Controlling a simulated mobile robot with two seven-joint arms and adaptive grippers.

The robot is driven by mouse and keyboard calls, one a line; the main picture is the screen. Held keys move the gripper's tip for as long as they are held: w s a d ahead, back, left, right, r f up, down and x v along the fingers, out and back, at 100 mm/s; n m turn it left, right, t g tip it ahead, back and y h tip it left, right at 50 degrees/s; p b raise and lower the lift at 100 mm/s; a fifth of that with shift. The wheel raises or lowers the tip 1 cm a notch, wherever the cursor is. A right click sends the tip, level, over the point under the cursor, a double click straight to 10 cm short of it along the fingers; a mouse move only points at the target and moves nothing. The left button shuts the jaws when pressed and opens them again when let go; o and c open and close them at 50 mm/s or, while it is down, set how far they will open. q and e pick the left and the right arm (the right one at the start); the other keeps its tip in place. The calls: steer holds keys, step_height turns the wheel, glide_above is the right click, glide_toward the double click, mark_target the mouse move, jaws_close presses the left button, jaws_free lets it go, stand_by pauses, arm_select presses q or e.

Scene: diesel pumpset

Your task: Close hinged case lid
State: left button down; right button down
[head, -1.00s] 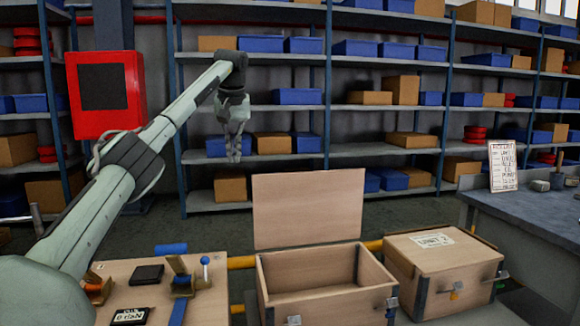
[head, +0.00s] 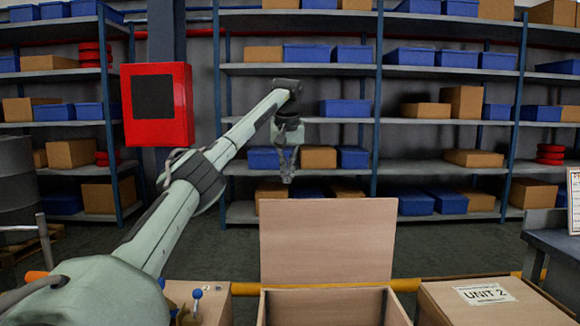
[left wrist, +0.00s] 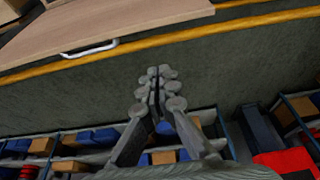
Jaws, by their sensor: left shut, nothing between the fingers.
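The wooden case (head: 335,305) is at the bottom centre of the head view, cut off by the frame edge. Its lid (head: 328,242) stands open and upright at the case's back edge. My left gripper (head: 288,178) is above the lid's top edge, towards its left side, apart from it and apparently beyond it. Its fingers (left wrist: 157,88) are shut and empty, over bare floor in the left wrist view. A wooden panel (left wrist: 110,22) with a metal handle (left wrist: 90,49), probably the lid, shows there at the top left. My right gripper is not in view.
A closed case marked UNIT 2 (head: 487,294) stands to the right. A yellow rail (head: 245,289) runs behind the cases. Shelves (head: 450,168) with boxes and a red cabinet (head: 157,104) stand at the back. Open floor lies between rail and shelves.

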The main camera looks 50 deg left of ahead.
arm_select(q)
steer(key=shift+s+d+f, duration=0.2)
steer(key=shift+d+f, duration=0.1)
steer(key=shift+f, duration=0.5)
steer(key=shift+s+d+f, duration=0.25)
steer(key=shift+d+f, duration=0.1)
steer(key=shift+f, duration=0.45)
steer(key=shift+s+d+f, duration=0.2)
steer(key=shift+d+f, duration=0.1)
steer(key=shift+f, duration=0.5)
